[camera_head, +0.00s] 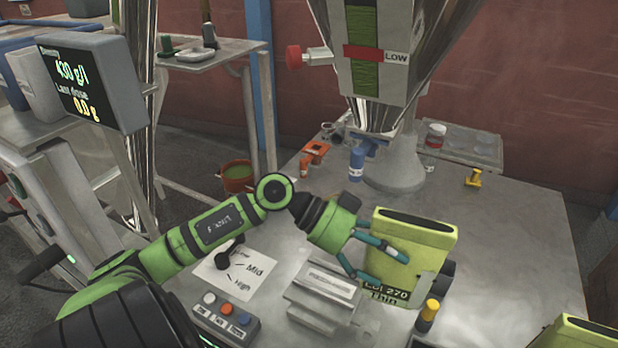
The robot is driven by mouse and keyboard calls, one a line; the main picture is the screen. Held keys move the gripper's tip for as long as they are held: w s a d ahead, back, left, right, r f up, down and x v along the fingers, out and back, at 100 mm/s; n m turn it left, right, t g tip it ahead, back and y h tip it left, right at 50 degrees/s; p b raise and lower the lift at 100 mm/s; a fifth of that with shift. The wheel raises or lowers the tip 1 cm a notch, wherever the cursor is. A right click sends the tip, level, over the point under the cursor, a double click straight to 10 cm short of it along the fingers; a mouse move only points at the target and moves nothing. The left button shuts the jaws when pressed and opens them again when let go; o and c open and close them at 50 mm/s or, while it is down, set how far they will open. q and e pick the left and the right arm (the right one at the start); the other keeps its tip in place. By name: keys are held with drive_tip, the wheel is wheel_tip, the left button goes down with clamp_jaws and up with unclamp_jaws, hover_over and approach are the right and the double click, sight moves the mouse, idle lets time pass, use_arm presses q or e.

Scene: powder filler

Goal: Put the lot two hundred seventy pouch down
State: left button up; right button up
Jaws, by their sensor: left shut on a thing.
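The lot 270 pouch (428,243) is a yellow-green, upright, slightly tilted pack with a dark slot along its top and a black label reading "LOT 270 Thin". My left gripper (402,272) reaches it from the left and is shut on it, with its teal-tipped fingers against the pouch's side. The pouch is over the right part of the metal table (512,262). I cannot tell whether its bottom touches the tabletop. My right gripper is not in view.
A metal hopper marked LOW (396,58) stands behind. A yellow-capped bottle (427,315) is just in front of the pouch. A metal block (325,288) and button box (226,318) lie left. Another yellow-green pack (572,333) shows at bottom right. The table's right side is clear.

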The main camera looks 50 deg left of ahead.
use_arm(q)
drive_tip(key=a+f+m+g+h+b, duration=0.1)
drive_tip(key=a+f+b, duration=0.7)
drive_tip(key=a+f, duration=0.5)
drive_tip(key=shift+w+a+g, duration=0.2)
drive_tip(key=shift+a+g, duration=0.1)
drive_tip(key=shift+a, duration=1.25)
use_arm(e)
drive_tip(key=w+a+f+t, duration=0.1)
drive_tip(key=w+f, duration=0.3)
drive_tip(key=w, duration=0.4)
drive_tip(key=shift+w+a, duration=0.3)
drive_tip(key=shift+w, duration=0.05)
use_arm(q)
drive_tip(key=shift+f, duration=0.15)
drive_tip(key=o, duration=1)
